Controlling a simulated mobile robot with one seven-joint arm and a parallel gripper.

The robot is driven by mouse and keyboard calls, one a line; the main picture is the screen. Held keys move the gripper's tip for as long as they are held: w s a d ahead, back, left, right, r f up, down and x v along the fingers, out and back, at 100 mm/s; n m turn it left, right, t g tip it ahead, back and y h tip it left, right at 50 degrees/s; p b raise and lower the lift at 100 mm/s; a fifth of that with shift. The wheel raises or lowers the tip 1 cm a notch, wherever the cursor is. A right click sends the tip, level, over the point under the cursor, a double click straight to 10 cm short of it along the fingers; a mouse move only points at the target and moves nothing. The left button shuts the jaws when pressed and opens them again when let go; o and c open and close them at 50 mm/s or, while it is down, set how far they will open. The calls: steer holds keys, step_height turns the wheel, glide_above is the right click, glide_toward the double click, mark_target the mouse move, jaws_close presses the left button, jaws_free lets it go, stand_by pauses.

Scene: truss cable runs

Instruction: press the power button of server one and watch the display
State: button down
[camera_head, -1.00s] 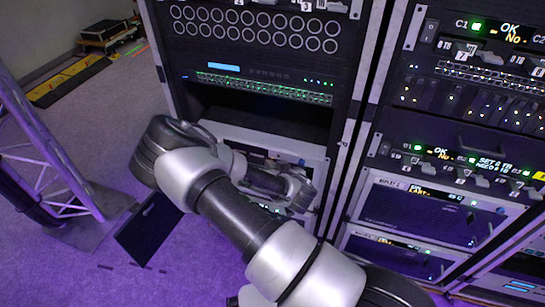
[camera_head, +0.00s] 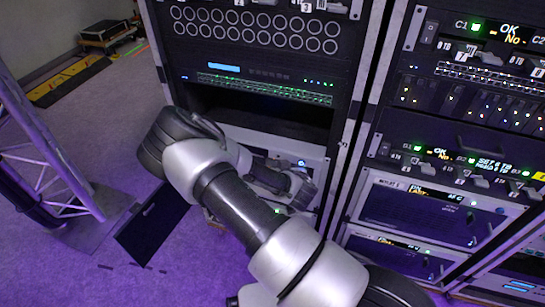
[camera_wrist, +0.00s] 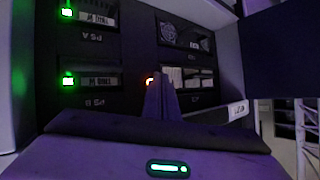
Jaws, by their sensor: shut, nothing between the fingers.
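My gripper (camera_head: 292,188) is in front of a light-faced unit (camera_head: 318,157) low in the left rack, below a dark empty bay. In the wrist view my gripper's shut fingers (camera_wrist: 161,92) point at a dark panel (camera_wrist: 130,50). A small orange light (camera_wrist: 150,80) glows right beside the fingertips; I cannot tell whether they touch anything. The panel has two upside-down labelled slots, PSA (camera_wrist: 98,18) and PSB (camera_wrist: 98,80), each with a green light. A small blue-white light (camera_head: 302,163) shows on the unit's face. My arm hides much of it, and no server one label or display is readable.
The right rack holds small lit displays reading OK (camera_head: 512,32) and several switches and units. A network switch (camera_head: 265,87) sits above the dark bay. The floor between is clear.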

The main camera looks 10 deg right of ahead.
steer(key=shift+w+d+r, duration=0.15)
steer(key=shift+w+d, duration=0.1)
steer(key=shift+w, duration=0.25)
stand_by(0.5)
steer(key=shift+w+d+r, duration=0.2)
steer(key=shift+w+r, duration=0.05)
stand_by(0.6)
steer(key=shift+s+a+r+p, duration=0.15)
steer(key=shift+s+a+p, duration=0.15)
steer(key=shift+s+p, duration=0.15)
steer(key=s+a, duration=0.2)
steer(key=s, duration=0.3)
steer(key=shift+a+f, duration=0.3)
steer(key=shift+a, duration=0.1)
steer(key=shift+s, duration=0.1)
stand_by(0.7)
